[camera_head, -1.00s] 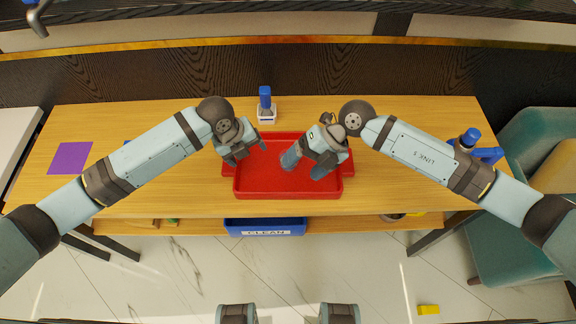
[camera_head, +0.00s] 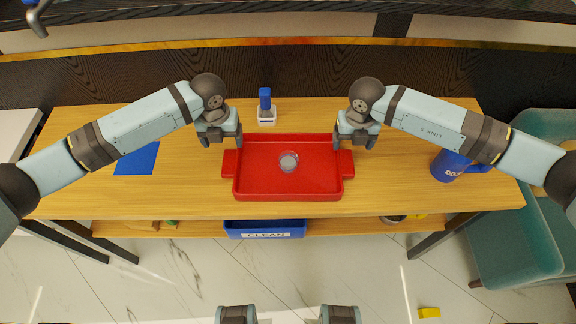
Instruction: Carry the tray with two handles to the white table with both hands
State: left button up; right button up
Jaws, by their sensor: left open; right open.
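The red tray (camera_head: 260,185) lies flat on the wooden table, with a handle on its left side (camera_head: 230,163) and another on its right side (camera_head: 347,163). A small clear cup (camera_head: 289,161) stands in the tray. My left gripper (camera_head: 222,143) is open and empty just above and behind the left handle. My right gripper (camera_head: 356,145) is open and empty just above and behind the right handle. I cannot tell whether the fingers touch the tray. A white surface (camera_head: 20,135) shows at the far left edge, partly cut off; I cannot tell whether it is the white table.
On the wooden table (camera_head: 420,195) are a blue-and-white item (camera_head: 266,107) behind the tray, a blue mug (camera_head: 450,166) at the right and a blue mat (camera_head: 137,159) at the left. A blue bin (camera_head: 264,229) sits on the lower shelf. A teal chair (camera_head: 505,225) stands at the right.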

aim_at(230, 162)
pick_arm(q)
notch_tip(230, 162, down, 11)
jog(key=shift+f, duration=0.1)
pick_arm(e)
notch_tip(230, 162, down, 11)
pick_arm(q)
jog(key=c, duration=1.2)
pick_arm(e)
jog(key=c, duration=1.2)
